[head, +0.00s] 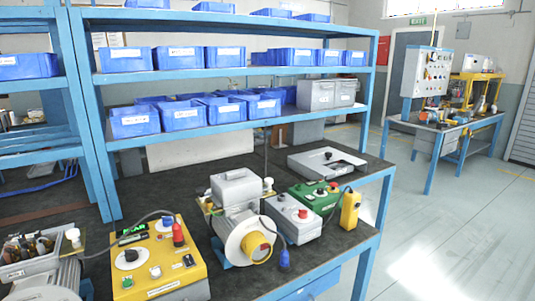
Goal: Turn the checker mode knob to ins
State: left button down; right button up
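A yellow box (185,265) with sloping panel stands at the front left of the dark bench top. It carries a black knob (130,255) on a white dial, a small display, and red and green parts. A grey box (293,227) with a red knob (303,213) stands right of centre, beside a green box (318,203) with a red knob. Labels are too small to read, so I cannot tell which box is the checker or where its mode knob points. Neither of my grippers is in view.
A grey blower (232,222) with a yellow-centred round face stands between the boxes. A yellow handheld unit (350,212) stands at the right edge. Cables and a blue plug (284,262) lie near the front. Blue shelves with bins (183,116) rise behind. Open floor lies right.

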aim_at(132, 255)
jog(key=l+u, duration=0.1)
jog(key=u, duration=0.25)
jog(key=l+u, duration=0.1)
jog(key=u, duration=0.25)
jog(key=k+l+u, duration=0.1)
jog(key=u, duration=0.25)
